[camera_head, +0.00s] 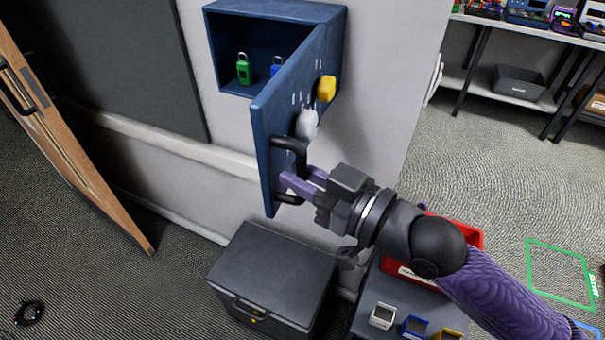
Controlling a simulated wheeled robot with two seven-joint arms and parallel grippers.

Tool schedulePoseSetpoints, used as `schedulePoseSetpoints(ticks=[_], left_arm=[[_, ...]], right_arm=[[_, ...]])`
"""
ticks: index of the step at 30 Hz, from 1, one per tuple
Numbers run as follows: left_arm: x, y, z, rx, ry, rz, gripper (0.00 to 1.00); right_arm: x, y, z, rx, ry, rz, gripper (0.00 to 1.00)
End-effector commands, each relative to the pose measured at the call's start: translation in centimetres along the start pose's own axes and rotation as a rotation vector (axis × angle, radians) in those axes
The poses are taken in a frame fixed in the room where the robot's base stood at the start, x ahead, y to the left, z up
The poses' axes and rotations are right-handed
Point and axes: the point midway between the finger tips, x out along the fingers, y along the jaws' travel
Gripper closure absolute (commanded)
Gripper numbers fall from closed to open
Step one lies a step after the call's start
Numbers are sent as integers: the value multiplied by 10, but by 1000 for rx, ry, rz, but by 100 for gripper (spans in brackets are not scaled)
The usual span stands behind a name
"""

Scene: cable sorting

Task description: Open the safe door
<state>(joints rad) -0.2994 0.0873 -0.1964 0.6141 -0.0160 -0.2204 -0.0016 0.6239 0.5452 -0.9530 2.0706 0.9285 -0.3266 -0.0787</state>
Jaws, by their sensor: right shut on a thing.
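The blue safe (236,38) is fixed to the light wall in the upper middle of the head view. Its door (268,118) stands open, swung outward on its right side toward me. Inside, a green padlock (243,70) and part of a blue padlock (277,66) show; the door hides the rest of the interior. The door's outer face carries a black handle (291,147), a grey-white knob (306,124) and a yellow piece (326,88). My right gripper (290,182) is shut on the black handle, its purple fingers at the handle bar. My left gripper is not in view.
A dark grey box (272,272) stands on the floor below the door. A red bin (412,276) and small coloured blocks (415,326) sit beneath my right arm. A wooden door (75,140) stands at left. Shelves (520,92) are at upper right. Open carpet lies at right.

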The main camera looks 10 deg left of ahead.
Motion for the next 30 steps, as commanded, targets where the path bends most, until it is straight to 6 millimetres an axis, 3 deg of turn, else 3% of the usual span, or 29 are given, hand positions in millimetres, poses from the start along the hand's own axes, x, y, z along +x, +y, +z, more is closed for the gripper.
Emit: schedulePoseSetpoints(ticks=[1,2,6,17,27,30], left_arm=[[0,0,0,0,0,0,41],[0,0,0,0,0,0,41],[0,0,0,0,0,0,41],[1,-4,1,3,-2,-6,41],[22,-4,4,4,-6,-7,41],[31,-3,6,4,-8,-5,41]], right_arm=[[0,1,-3,-3,7,2,100],[0,1,-3,-3,7,2,76],[0,1,-2,-3,5,2,46],[-7,1,0,-3,1,3,46],[-77,1,4,-4,-2,3,46],[-90,1,4,-6,0,1,46]])
